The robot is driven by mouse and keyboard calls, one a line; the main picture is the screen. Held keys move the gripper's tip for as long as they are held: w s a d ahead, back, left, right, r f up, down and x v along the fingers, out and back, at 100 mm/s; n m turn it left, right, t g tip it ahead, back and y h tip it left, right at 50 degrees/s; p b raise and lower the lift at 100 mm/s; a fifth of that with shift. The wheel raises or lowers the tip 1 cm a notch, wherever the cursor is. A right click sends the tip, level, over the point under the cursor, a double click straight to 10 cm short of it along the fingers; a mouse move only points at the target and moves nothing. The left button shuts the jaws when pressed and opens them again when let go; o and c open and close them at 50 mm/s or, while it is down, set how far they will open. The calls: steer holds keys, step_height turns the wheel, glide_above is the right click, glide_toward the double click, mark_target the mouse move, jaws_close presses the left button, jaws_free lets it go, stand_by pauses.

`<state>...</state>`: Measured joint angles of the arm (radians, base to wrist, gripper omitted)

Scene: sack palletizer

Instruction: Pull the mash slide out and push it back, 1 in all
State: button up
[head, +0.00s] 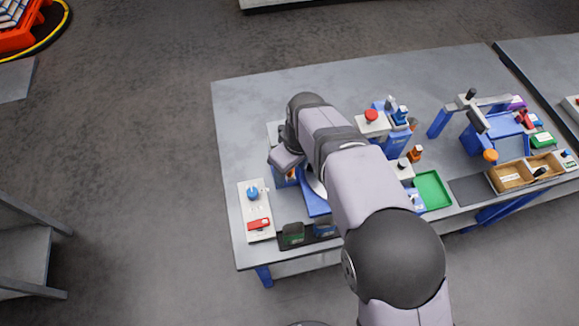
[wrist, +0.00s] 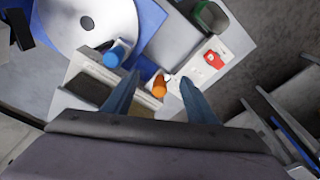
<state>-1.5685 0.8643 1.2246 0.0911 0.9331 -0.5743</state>
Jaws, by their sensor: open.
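My gripper (wrist: 160,78) is open and empty in the wrist view, its two blue-grey fingers pointing toward the bench fixtures. An orange knob (wrist: 159,87) shows between the fingers; I cannot tell whether they touch it. A blue knob (wrist: 113,57) stands left of it, by a large white disc (wrist: 90,22) on a blue base. No label is readable, so I cannot tell which part is the mash slide. In the head view my gripper (head: 285,161) is over the left part of the bench, and my arm hides much of the fixture under it.
A white panel (head: 257,226) with a red switch (head: 258,223) and a blue knob (head: 252,193) lies at the bench's left. Right of my arm are a red button (head: 371,115), a green tray (head: 433,188) and a cardboard box (head: 510,177). The bench's back left (head: 250,100) is clear.

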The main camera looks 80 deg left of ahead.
steer(key=shift+a+r+p, duration=0.15)
steer(key=shift+r+p, duration=0.05)
steer(key=shift+r, duration=0.35)
steer(key=shift+a+r+p, duration=0.15)
steer(key=shift+r+p, duration=0.05)
steer(key=shift+r, duration=0.35)
steer(key=shift+d+r, duration=0.15)
steer(key=shift+r+p, duration=0.1)
steer(key=shift+p, duration=0.2)
steer(key=shift+d+r+p, duration=0.2)
steer(key=shift+r+p, duration=0.25)
steer(key=shift+r, duration=0.15)
steer(key=shift+r, duration=0.15)
steer(key=shift+r+p, duration=1.45)
steer(key=shift+r, duration=0.2)
steer(key=shift+w, duration=0.15)
